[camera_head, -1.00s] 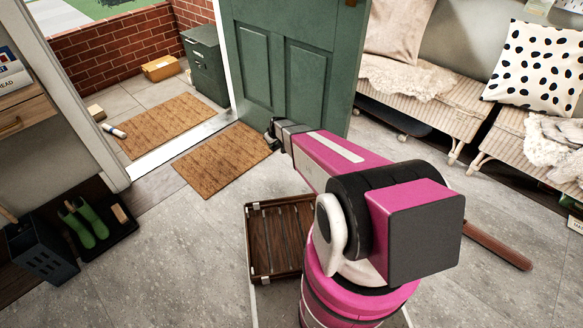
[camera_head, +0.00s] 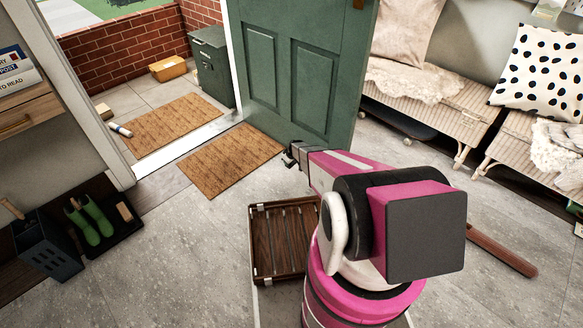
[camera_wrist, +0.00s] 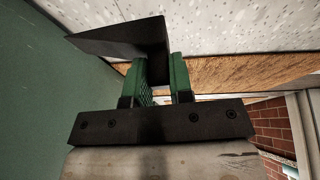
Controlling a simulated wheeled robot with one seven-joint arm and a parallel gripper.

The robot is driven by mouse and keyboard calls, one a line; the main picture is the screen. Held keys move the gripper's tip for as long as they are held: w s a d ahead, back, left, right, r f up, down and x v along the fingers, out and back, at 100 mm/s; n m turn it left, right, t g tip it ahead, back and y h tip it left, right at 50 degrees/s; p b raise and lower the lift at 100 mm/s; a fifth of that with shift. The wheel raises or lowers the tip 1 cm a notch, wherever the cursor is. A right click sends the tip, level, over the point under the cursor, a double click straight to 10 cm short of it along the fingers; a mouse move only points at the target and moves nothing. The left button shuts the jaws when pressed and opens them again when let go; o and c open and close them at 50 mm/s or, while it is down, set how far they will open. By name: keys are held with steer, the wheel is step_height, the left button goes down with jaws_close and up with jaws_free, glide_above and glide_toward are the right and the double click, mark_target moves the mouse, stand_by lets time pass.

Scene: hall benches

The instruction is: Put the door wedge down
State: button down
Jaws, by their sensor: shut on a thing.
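My gripper (camera_head: 296,151) is low over the grey floor, just in front of the bottom of the open green door (camera_head: 298,85). In the wrist view its green-padded fingers (camera_wrist: 160,76) are shut on the black door wedge (camera_wrist: 118,37). The wedge lies across the fingertips, its thin end pointing left. In the head view only a small dark bit of the wedge (camera_head: 288,161) shows at the gripper's tip. The door fills the left of the wrist view (camera_wrist: 40,95). I cannot tell whether the wedge touches the floor or door.
A brown doormat (camera_head: 230,160) lies left of my gripper. Wicker benches (camera_head: 435,105) stand at the right. A boot tray (camera_head: 112,228) is at the left. Floor between doormat and boot tray is clear.

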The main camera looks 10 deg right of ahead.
mark_target(292, 164)
steer(key=shift+w+d+f, duration=0.2)
steer(key=shift+d+f, duration=0.15)
steer(key=shift+d, duration=0.15)
steer(key=shift+w+d+f, duration=0.2)
steer(key=shift+d+f, duration=0.15)
steer(key=shift+d, duration=0.15)
steer(key=shift+f, duration=1.95)
steer(key=c, duration=1)
jaws_free()
steer(key=shift+f, duration=0.1)
steer(key=s+r+m+g, duration=0.1)
steer(key=s+r+m, duration=0.1)
steer(key=s+r, duration=1)
steer(key=s+r+m+g+h, duration=0.1)
steer(key=s+r+m, duration=0.2)
steer(key=s+r, duration=1)
steer(key=s+r+m+g+h, duration=0.1)
steer(key=s+r, duration=1.1)
steer(key=r, duration=1.4)
steer(key=shift+s+r+m+g, duration=0.2)
steer(key=shift+r+m+g, duration=0.25)
steer(key=shift+m, duration=0.45)
